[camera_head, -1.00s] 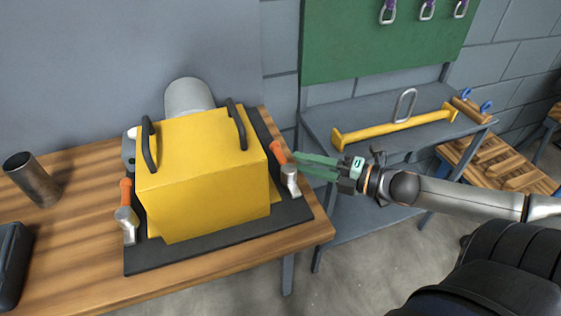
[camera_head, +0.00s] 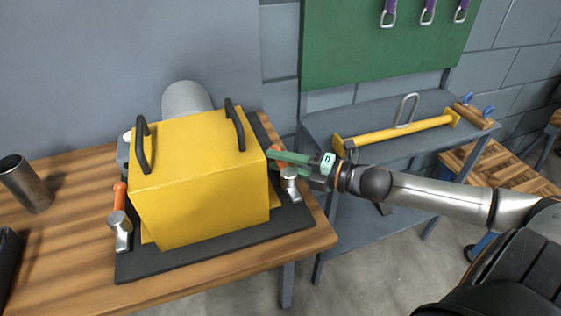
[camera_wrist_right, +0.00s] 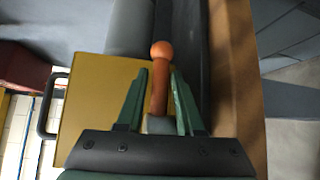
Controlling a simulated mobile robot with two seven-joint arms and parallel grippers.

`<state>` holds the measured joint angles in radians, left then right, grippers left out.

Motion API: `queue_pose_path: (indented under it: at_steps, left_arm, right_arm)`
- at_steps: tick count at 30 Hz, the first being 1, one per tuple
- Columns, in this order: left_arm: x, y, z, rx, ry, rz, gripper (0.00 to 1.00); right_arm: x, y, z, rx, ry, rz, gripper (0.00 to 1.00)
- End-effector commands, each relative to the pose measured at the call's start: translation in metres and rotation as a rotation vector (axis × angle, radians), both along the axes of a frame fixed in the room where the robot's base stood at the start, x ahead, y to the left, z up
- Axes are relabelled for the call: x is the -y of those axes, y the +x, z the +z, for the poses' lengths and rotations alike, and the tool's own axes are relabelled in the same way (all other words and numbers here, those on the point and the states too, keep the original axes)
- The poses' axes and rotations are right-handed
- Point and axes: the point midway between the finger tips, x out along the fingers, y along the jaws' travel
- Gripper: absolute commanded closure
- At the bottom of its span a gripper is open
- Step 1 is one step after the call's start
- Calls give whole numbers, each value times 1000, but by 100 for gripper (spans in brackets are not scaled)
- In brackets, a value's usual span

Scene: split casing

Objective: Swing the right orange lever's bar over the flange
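The right orange lever stands at the right side of the yellow casing (camera_head: 200,195). Its metal clamp (camera_head: 291,183) shows in the head view, but its orange bar is mostly hidden by my right gripper (camera_head: 275,158). In the right wrist view, the orange bar (camera_wrist_right: 160,85) with its round end lies between the two green fingers of my right gripper (camera_wrist_right: 158,85). The fingers are open, with a gap visible on both sides of the bar. The left orange lever (camera_head: 120,196) stands at the casing's left side. My left gripper is not in view.
The casing sits on a dark base plate (camera_head: 215,248) on a wooden table (camera_head: 75,225). A metal cup (camera_head: 25,184) stands at left. A grey shelf (camera_head: 370,161) with a yellow bar (camera_head: 400,132) lies behind my right arm.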

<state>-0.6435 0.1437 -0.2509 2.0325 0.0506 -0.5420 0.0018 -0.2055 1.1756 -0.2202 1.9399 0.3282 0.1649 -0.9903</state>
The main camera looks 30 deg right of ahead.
Motion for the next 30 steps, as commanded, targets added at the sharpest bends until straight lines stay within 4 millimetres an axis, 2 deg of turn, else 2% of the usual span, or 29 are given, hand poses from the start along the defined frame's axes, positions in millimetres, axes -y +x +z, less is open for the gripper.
queue_pose_path:
  at_steps: [5, 14, 30]
  left_arm:
    - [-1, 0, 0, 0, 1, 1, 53]
    - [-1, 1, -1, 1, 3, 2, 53]
    - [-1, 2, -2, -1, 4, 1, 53]
  right_arm:
    - [0, 0, 0, 0, 0, 0, 65]
    - [0, 0, 0, 0, 0, 0, 99]
    - [0, 0, 0, 0, 0, 0, 100]
